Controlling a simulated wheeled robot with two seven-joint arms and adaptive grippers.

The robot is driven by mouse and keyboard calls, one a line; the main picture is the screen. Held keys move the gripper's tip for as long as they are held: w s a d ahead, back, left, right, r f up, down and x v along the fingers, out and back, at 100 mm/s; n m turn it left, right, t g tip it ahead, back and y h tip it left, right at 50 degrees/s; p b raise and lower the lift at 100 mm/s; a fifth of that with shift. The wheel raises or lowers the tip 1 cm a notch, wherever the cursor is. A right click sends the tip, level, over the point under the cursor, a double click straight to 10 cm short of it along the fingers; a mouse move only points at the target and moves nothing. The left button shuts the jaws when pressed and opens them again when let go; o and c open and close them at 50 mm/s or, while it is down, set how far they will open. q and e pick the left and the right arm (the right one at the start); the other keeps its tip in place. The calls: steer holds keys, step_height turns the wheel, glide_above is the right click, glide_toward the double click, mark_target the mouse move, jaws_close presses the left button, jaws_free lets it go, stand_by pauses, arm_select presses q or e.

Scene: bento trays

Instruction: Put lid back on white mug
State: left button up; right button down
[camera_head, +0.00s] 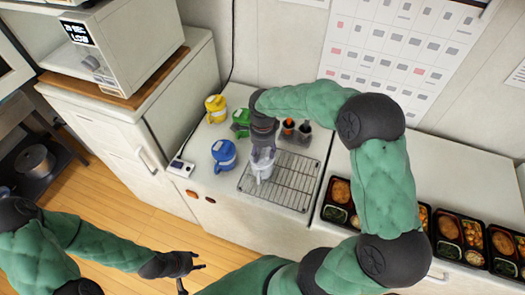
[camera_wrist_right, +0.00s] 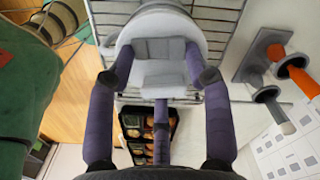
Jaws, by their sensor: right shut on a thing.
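The white mug (camera_head: 262,168) stands on the wire rack, below my right gripper (camera_head: 263,150). My right gripper, pointing down, is shut on the white lid (camera_wrist_right: 165,28), which fills the space between its fingers (camera_wrist_right: 160,75) in the right wrist view. The lid is over the mug. The fingers cover the place where lid and mug meet, so I cannot tell whether they touch. My left gripper (camera_head: 192,276) is open and empty, low over the wooden floor at the front, away from the counter.
The wire rack (camera_head: 300,188) lies on the white counter. Blue (camera_head: 224,153), green (camera_head: 240,118) and yellow (camera_head: 215,107) mugs stand left of it. A holder with orange and dark items (camera_head: 296,130) stands behind. Bento trays (camera_head: 338,192) line the right counter. A small device (camera_head: 181,167) sits at the left edge.

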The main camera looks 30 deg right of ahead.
stand_by(0.7)
steer(key=shift+c, duration=2.2)
jaws_free()
steer(key=o, duration=0.4)
steer(key=shift+o, duration=0.2)
steer(key=shift+r, duration=0.1)
steer(key=shift+r+p, duration=1.9)
steer(key=shift+r, duration=1.5)
